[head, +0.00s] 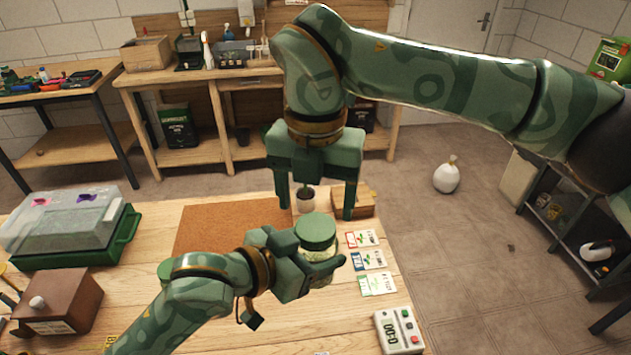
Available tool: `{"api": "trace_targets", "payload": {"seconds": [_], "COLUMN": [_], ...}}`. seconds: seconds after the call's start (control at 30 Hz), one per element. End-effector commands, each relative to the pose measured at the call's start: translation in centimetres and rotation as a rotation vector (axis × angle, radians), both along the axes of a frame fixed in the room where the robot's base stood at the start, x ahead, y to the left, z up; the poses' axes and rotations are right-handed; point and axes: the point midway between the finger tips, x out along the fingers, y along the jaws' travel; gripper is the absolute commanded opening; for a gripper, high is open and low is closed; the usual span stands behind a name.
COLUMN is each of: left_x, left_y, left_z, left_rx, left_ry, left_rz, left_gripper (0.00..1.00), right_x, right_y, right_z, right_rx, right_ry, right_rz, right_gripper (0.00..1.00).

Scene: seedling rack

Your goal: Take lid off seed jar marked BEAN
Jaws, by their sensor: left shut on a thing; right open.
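A glass seed jar (322,268) with a green lid (316,230) stands upright near the middle of the table, with pale contents. My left gripper (308,258) is shut on the jar's body, below the lid; its fingers cover much of the glass, and no BEAN marking can be read. My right gripper (315,210) is open and empty, pointing down above and behind the lid with its fingers spread apart. The lid is on the jar.
A cork mat (225,228), a small potted seedling (306,203) and a wooden box (362,203) lie behind the jar. Seed packets (367,260) and a timer (399,332) are to the right. A green tray with clear cover (65,225) and a brown box (62,300) stand left.

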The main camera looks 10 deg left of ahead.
Motion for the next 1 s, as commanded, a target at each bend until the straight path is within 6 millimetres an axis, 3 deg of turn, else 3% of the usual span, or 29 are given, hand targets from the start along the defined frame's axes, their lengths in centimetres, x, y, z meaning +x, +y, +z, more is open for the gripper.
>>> {"api": "trace_targets", "payload": {"seconds": [0.23, 0.6, 0.77, 0.8, 1.0], "left_x": [0.0, 0.0, 0.0, 0.0, 0.0], "left_y": [0.0, 0.0, 0.0, 0.0, 0.0], "left_z": [0.1, 0.1, 0.1, 0.1, 0.1], "left_rx": [-0.001, -0.001, -0.001, -0.001, -0.001], "left_ry": [-0.002, -0.002, -0.002, -0.002, -0.002], "left_rz": [0.0, 0.0, 0.0, 0.0, 0.0], "left_gripper": [0.0, 0.0, 0.0, 0.0, 0.0], "right_x": [0.0, 0.0, 0.0, 0.0, 0.1], "right_y": [0.0, 0.0, 0.0, 0.0, 0.0], "right_z": [-3.6, -4.4, -4.4, -4.4, -4.3], "right_rx": [0.0, 0.001, 0.001, 0.001, 0.001], "right_ry": [0.001, -0.001, -0.001, -0.001, -0.004], "right_rz": [0.0, 0.001, 0.001, 0.001, 0.057], "right_gripper": [0.72, 0.72, 0.3, 0.26, 0.26]}}
